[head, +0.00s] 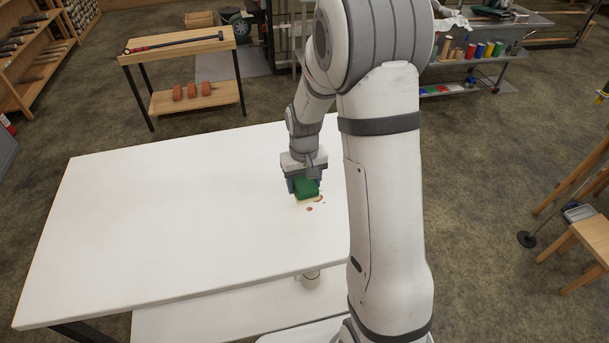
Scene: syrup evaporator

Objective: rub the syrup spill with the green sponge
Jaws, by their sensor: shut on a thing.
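The green sponge (307,188) is in my gripper (305,187), which is shut on it and points down over the right part of the white table. The sponge has a pale lower layer, and it is at or just above the table top; I cannot tell whether it touches. The syrup spill (310,209) shows as small brown spots on the table, just in front of and to the right of the sponge. Part of the spill may be hidden under the sponge.
The white table (170,215) is clear on its left side. A wooden bench (180,45) stands behind, and a stool (580,250) at the right. My arm hides the table's right end.

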